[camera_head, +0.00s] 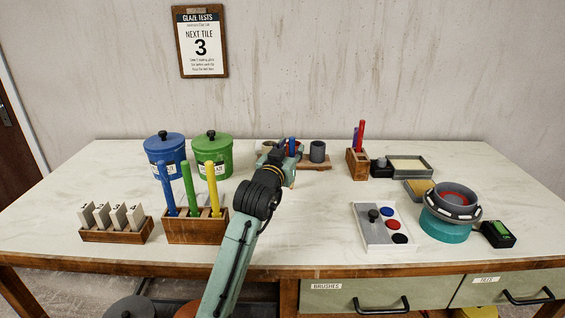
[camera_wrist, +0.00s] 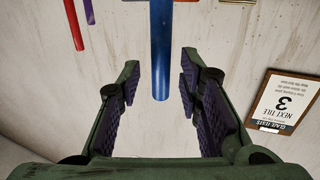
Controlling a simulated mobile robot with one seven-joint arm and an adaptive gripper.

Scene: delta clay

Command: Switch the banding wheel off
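The banding wheel (camera_head: 445,229) stands at the right of the table, with a teal base, a grey top and a dark bowl with red inside. A small black switch box with a green rocker (camera_head: 499,233) sits just right of it; I cannot read the rocker's position. My gripper (camera_head: 285,158) is at the back middle of the table, far left of the wheel and box. In the wrist view my gripper (camera_wrist: 160,78) is open, with a blue stick (camera_wrist: 161,45) showing between its fingers and gaps on both sides. Neither wheel nor switch box shows in the wrist view.
A white tray (camera_head: 363,237) with coloured knobs lies left of the wheel. Shallow trays (camera_head: 428,167) and a wooden holder (camera_head: 357,165) with sticks stand behind it. Tins, tile rack and a holder (camera_head: 197,229) of coloured sticks fill the left.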

